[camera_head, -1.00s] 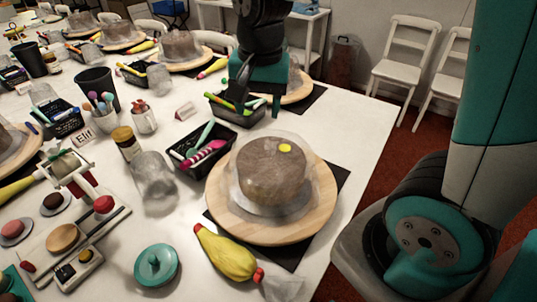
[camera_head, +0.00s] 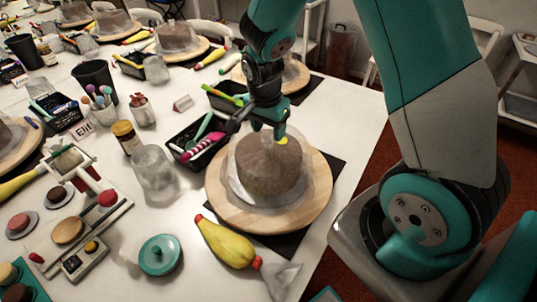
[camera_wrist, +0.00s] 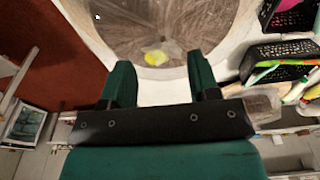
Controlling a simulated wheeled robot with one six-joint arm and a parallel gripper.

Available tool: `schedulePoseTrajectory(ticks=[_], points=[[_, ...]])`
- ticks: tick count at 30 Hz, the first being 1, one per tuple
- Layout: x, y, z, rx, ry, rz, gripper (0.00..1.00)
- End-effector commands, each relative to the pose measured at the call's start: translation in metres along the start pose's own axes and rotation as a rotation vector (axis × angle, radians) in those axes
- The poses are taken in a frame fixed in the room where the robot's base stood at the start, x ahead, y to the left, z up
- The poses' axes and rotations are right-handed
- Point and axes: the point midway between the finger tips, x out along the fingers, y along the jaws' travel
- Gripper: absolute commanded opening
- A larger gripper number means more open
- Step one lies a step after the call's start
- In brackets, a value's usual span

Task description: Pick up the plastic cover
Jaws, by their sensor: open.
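A clear plastic cover (camera_head: 242,167) stands over a brown cake (camera_head: 268,168) on a round wooden turntable (camera_head: 227,215). The cover has a yellow spot (camera_head: 282,141) near its top, which also shows in the wrist view (camera_wrist: 155,57). My gripper (camera_head: 266,131) is just above the far side of the cover, pointing down. In the wrist view its two green fingers (camera_wrist: 160,82) are apart, with the yellow spot beyond the gap between them. I cannot tell whether the fingers touch the cover. Nothing shows gripped between them.
A black basket (camera_head: 183,157) with tools stands left of the turntable, with another basket (camera_head: 222,100) behind. Another covered cake stands behind the gripper. The table's right edge is close.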

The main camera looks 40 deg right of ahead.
Motion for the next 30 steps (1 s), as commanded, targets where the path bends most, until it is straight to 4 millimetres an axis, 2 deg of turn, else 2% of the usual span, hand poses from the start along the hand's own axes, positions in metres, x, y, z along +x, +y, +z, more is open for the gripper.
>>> schedulePoseTrajectory(ticks=[10,19,20,26,27,30], points=[[0.043,-0.006,-0.004,-0.001,-0.001,0.002,0.55],[0.049,-0.006,-0.004,-0.001,0.0,-0.001,0.55],[0.049,-0.006,-0.004,-0.001,0.0,-0.001,0.51],[0.049,-0.006,-0.004,-0.001,0.0,0.0,0.05],[0.049,-0.006,-0.004,-0.001,0.0,0.0,0.0],[0.049,-0.006,-0.004,-0.001,0.0,0.0,0.0]])
